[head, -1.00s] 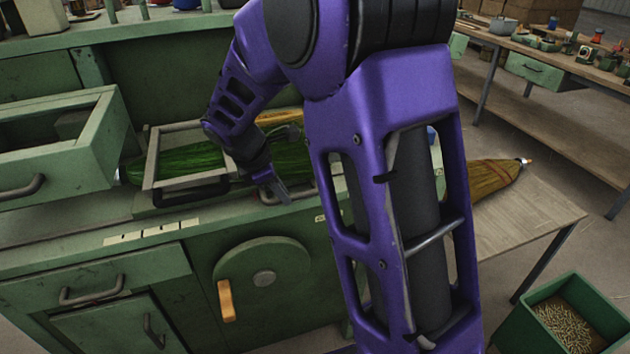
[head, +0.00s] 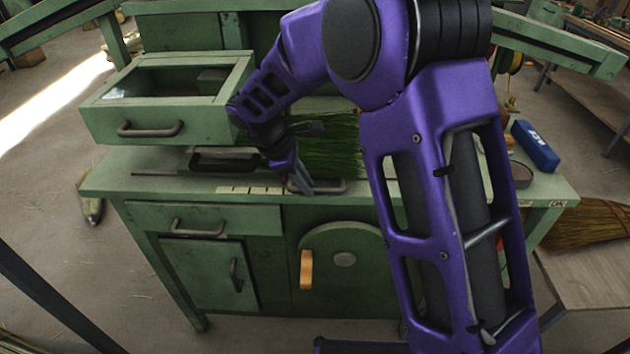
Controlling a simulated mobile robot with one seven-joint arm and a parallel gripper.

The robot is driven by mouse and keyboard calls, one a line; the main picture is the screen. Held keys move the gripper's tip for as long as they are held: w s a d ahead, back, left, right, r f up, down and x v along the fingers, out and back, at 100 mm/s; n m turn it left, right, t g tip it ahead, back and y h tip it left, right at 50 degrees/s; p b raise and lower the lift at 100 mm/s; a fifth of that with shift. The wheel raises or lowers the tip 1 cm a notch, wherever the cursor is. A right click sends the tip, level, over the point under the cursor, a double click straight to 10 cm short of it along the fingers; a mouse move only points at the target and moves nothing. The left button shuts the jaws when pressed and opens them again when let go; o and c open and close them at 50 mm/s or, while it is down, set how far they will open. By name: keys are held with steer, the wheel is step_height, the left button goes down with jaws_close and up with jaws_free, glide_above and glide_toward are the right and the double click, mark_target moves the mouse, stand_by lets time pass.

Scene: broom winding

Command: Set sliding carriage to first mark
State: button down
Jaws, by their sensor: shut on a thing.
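The carriage shows as a low grey frame with a dark front handle (head: 222,164) on the green bench top, partly hidden under the open drawer and behind my arm. A grey handle (head: 330,187) is at its right, near the bench's front edge. My gripper (head: 302,184) is at the left part of this grey handle, shut on it; the fingertips are small and partly dark. A pale strip with mark lines (head: 250,190) lies on the front edge, just left of and below my gripper. Green bristles (head: 335,145) lie behind my gripper.
An open green drawer (head: 160,128) juts out above the bench at left. A blue box (head: 535,146) stands at the bench's right end. A straw broom head (head: 590,222) lies on a board at right. My purple arm hides the bench's middle right.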

steer(key=c, duration=0.8)
jaws_free()
steer(key=p+v, duration=0.2)
steer(key=v, duration=1.5)
steer(key=shift+r, duration=0.25)
